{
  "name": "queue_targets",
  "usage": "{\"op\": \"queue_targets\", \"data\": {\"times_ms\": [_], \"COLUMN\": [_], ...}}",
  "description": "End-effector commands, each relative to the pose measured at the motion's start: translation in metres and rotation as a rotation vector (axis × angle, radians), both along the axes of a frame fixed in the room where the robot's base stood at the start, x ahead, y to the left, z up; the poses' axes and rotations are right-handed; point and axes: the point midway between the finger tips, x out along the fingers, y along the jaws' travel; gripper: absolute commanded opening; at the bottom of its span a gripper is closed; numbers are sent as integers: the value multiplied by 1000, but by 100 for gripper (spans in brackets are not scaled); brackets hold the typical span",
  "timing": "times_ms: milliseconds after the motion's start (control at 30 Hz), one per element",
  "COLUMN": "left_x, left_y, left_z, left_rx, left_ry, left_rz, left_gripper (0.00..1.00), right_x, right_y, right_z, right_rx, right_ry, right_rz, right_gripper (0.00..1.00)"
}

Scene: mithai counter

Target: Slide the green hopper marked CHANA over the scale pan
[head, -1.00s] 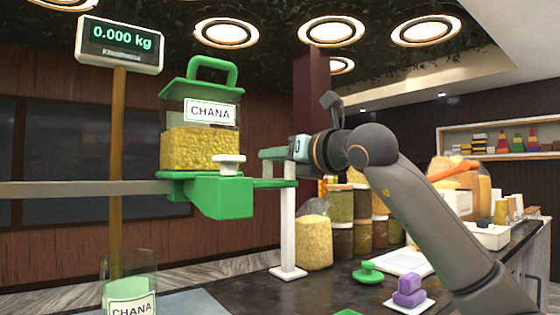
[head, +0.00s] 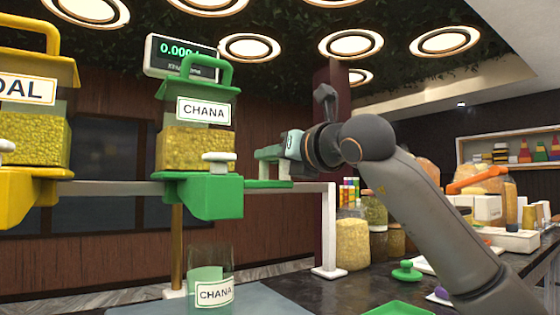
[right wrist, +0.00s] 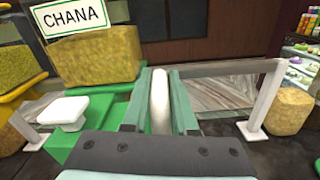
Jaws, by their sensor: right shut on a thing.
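The green hopper marked CHANA (head: 197,148) hangs on the pale rail, with yellow grains behind its clear wall. It also shows in the right wrist view (right wrist: 96,58). A clear beaker marked CHANA (head: 212,291) stands below it, roughly in line in the head view. The scale display (head: 181,56) is on a post behind the hopper, its reading partly covered by the hopper's handle. I cannot make out the scale pan. My right gripper (head: 282,150) is shut on the hopper's side handle (head: 268,154), right of the hopper. My left gripper is out of view.
A yellow hopper (head: 36,140), its label partly cut off, hangs on the same rail (head: 110,188) at the left. A white rail post (head: 328,235) stands to the right. Filled jars, a green-knobbed lid (head: 406,271) and trays occupy the right of the counter.

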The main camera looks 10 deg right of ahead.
Motion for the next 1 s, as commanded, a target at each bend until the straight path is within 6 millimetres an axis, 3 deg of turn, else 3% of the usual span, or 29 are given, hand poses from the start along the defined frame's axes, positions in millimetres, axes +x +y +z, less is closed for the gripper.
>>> {"op": "queue_targets", "data": {"times_ms": [567,600,800,1000], "left_x": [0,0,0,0], "left_y": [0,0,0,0], "left_z": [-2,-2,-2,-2], "left_rx": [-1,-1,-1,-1], "left_ry": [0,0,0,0], "left_rz": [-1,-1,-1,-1], "left_gripper": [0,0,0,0], "right_x": [-3,-3,-2,-2], "right_y": [6,6,5,5], "right_z": [3,2,1,1], "right_rx": [6,6,3,2], "right_ry": [-5,-5,-2,-2], "right_rz": [4,3,1,1], "right_gripper": [0,30,53,53]}}
